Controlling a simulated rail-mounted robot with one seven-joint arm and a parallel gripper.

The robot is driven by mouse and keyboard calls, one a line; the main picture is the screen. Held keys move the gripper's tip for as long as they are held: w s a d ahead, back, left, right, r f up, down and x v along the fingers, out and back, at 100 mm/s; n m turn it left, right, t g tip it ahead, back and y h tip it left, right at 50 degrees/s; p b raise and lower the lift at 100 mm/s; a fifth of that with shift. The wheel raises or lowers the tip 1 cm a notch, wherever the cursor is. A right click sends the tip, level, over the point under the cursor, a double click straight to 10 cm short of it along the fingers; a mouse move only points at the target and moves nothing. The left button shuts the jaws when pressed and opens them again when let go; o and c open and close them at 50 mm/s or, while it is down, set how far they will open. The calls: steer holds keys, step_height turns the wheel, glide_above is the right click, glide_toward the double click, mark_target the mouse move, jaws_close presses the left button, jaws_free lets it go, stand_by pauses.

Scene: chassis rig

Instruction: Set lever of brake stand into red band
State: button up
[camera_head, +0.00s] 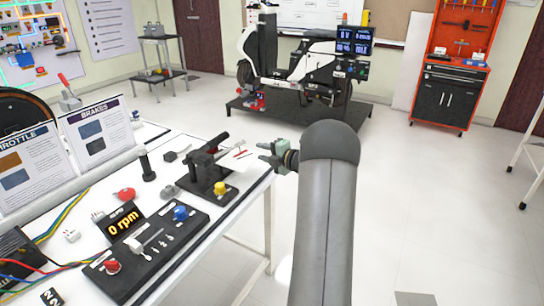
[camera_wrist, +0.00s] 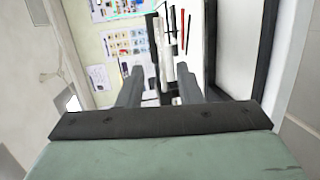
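The brake stand (camera_head: 205,172) is on the right part of the white table, with a black base and a yellow knob (camera_head: 219,188). I cannot make out a red band for certain. My gripper (camera_head: 263,152) is to the right of the stand, beyond the table's edge, pointing left and apart from the lever. In the wrist view its two fingers (camera_wrist: 159,88) are spread with a gap, and nothing is held. A dark frame and a pale bar (camera_wrist: 163,48) show beyond them.
A control panel (camera_head: 145,250) with red and blue knobs and a "0 rpm" display (camera_head: 123,222) stand nearer. A scooter (camera_head: 300,70) is at the back. The floor right of the table is clear.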

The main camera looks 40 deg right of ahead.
steer(key=v, duration=0.3)
steer(key=shift+s+d, duration=0.1)
steer(key=shift+s, duration=0.3)
steer(key=shift+r, duration=0.15)
steer(key=a+r+m+g+h+p, duration=0.5)
steer(key=a+r+m, duration=0.5)
steer(key=a, duration=0.4)
steer(key=s+a+f+m+g+y+p, duration=0.1)
steer(key=s+a+m+g, duration=0.4)
steer(key=s+a, duration=0.7)
steer(key=s+a+f+m+g+y+p, duration=0.1)
steer(key=s+a+f+m+g+p, duration=0.1)
steer(key=s+a, duration=1)
steer(key=s+m+g+p, duration=0.1)
steer(key=s+m+g, duration=0.1)
steer(key=s, duration=0.7)
steer(key=shift+a+m+g+p, duration=0.35)
steer(key=shift+a+m+g, duration=0.05)
steer(key=shift+g, duration=0.3)
steer(key=shift+f, duration=0.1)
